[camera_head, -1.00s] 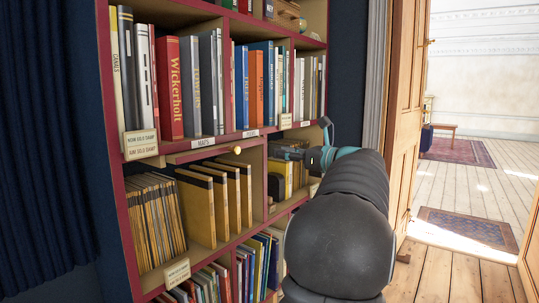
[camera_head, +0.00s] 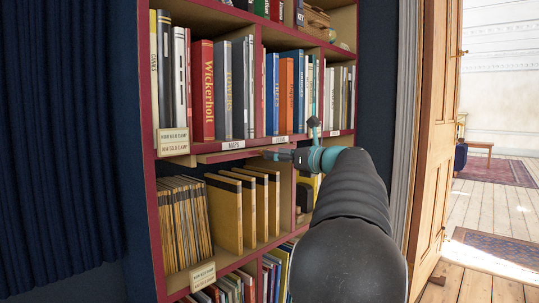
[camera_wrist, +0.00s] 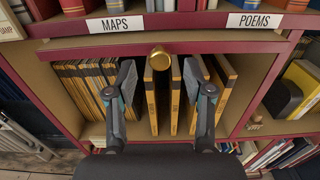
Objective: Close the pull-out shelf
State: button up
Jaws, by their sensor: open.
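The pull-out shelf (camera_head: 222,156) is a thin wooden board with a dark red front, just below the row of books. It stands out a little from the bookcase, its pale side edge showing at the left. In the wrist view its front (camera_wrist: 225,47) carries a round brass knob (camera_wrist: 159,57). My gripper (camera_head: 278,155) is in front of the shelf and hides the knob in the head view. In the wrist view my gripper (camera_wrist: 160,75) has its two dark fingers apart and empty, with the knob in the gap ahead; contact cannot be told.
The bookcase is full of books (camera_head: 240,90) above and yellow folders (camera_head: 225,213) below. MAPS (camera_wrist: 115,23) and POEMS (camera_wrist: 255,21) labels sit above the shelf front. A dark curtain (camera_head: 60,130) hangs left; a wooden door (camera_head: 435,130) stands right, with open floor beyond.

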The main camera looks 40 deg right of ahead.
jog(key=shift+w+a, duration=0.15)
jog(key=shift+w, duration=1.6)
grip_shut()
